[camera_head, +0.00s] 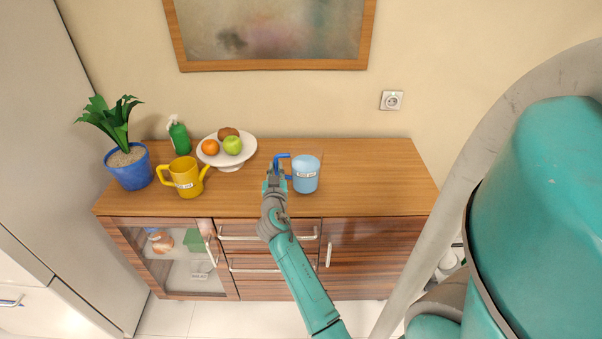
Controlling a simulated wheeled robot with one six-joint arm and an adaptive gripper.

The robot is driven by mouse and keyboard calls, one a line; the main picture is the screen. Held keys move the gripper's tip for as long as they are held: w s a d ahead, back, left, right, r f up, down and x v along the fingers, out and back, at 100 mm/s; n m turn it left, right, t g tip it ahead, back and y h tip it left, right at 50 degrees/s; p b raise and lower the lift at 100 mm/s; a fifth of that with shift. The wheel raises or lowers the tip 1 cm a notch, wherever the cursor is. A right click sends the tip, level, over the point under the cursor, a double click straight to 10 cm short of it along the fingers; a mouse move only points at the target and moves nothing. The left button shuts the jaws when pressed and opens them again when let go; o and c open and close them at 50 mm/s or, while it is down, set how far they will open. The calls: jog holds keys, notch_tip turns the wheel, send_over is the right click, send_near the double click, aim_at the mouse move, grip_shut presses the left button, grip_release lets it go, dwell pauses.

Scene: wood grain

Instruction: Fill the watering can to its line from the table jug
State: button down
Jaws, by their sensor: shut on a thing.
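The light blue jug (306,177) stands upright on the wooden sideboard top, right of centre, with a label on its front and a blue handle on its left. My gripper (278,170) is at the jug's left side, shut on the handle, and partly hides it. The yellow watering can (186,180) stands on the sideboard to the left, with a label, its handle on the left and its spout pointing right. The water level inside the jug and the can's fill line cannot be made out.
A white fruit plate (246,152), a green spray bottle (179,139) and a blue plant pot (130,173) stand around the can. The sideboard top (385,180) is clear right of the jug. A framed picture (270,66) hangs above.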

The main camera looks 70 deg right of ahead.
aim_at(275, 158)
jog(key=shift+r, duration=0.9)
jog(key=shift+r, duration=1.45)
dwell(0.5)
dwell(0.3)
